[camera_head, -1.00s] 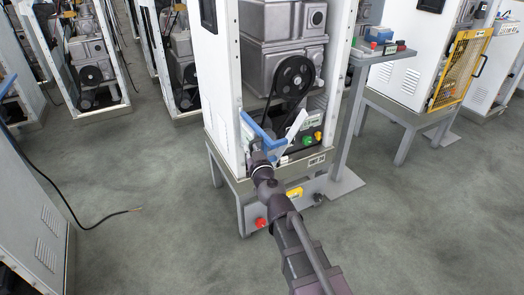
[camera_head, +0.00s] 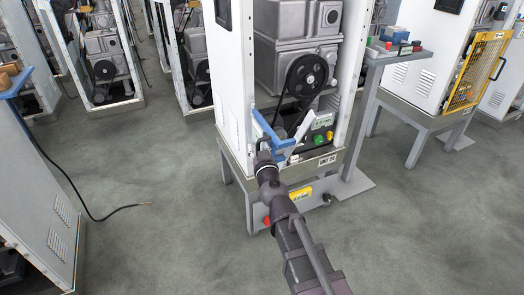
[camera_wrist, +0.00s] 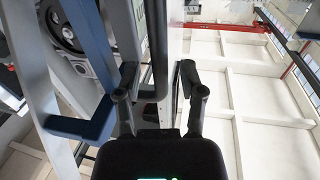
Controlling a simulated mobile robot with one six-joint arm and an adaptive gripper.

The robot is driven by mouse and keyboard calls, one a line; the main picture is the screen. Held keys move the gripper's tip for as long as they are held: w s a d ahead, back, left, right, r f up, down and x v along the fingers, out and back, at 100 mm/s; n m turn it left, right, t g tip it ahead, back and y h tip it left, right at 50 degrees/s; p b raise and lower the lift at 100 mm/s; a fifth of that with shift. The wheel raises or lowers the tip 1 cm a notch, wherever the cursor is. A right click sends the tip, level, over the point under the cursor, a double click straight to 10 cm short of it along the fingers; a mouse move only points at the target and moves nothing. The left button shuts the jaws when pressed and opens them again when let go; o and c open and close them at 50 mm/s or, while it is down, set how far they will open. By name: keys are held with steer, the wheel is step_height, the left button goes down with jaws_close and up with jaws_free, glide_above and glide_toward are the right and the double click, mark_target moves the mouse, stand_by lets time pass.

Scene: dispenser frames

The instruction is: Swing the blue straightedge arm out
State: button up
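The blue straightedge arm (camera_head: 267,127) is on the lower front of the middle dispenser frame, below the black pulley, with a pale plate beside it. In the wrist view a blue bar (camera_wrist: 88,40) runs down the left side to a blue bracket (camera_wrist: 90,126), close by my left finger. My gripper (camera_head: 263,152) is just in front of the blue arm's lower part. In the wrist view my gripper (camera_wrist: 160,88) has its fingers spread apart. A dark upright bar (camera_wrist: 159,45) shows between them; I cannot tell whether either finger touches it.
The white cabinet side (camera_head: 226,110) and right post (camera_head: 353,70) flank the opening. A black pulley (camera_head: 307,77) and green and orange buttons (camera_head: 323,138) are nearby. A side stand (camera_head: 365,120) is on the right. A loose cable (camera_head: 95,218) lies on the left floor.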

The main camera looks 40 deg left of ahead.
steer(key=shift+d, duration=0.1)
steer(key=v, duration=0.7)
steer(key=shift+d, duration=0.15)
stand_by(0.3)
stand_by(0.6)
